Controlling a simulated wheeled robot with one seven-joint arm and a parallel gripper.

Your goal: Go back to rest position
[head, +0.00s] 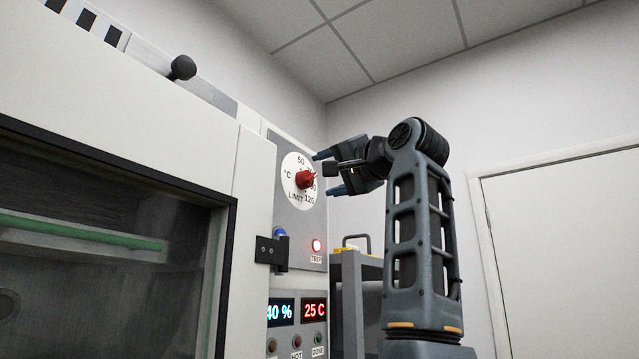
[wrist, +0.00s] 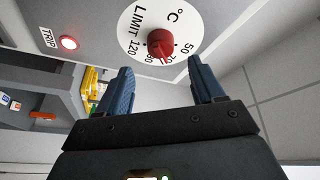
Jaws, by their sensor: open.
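My gripper (head: 325,172) is raised in front of the machine's upper right panel, with its fingers pointing left towards the panel. In the wrist view my gripper (wrist: 160,85) has its two blue fingers apart, with nothing between them. A red knob (head: 305,179) sits on a white round dial marked LIMIT and °C. The red knob also shows in the wrist view (wrist: 160,44), beyond the fingertips and apart from them. Its pointer is near the 60 to 70 marks in the wrist view.
A red TRIP lamp (head: 316,245) is lit below the dial. The displays (head: 296,311) read 40 % and 25 C. The machine's glass door (head: 100,260) is at left. A grey cart (head: 355,300) stands behind my arm. A white room door (head: 560,250) is at right.

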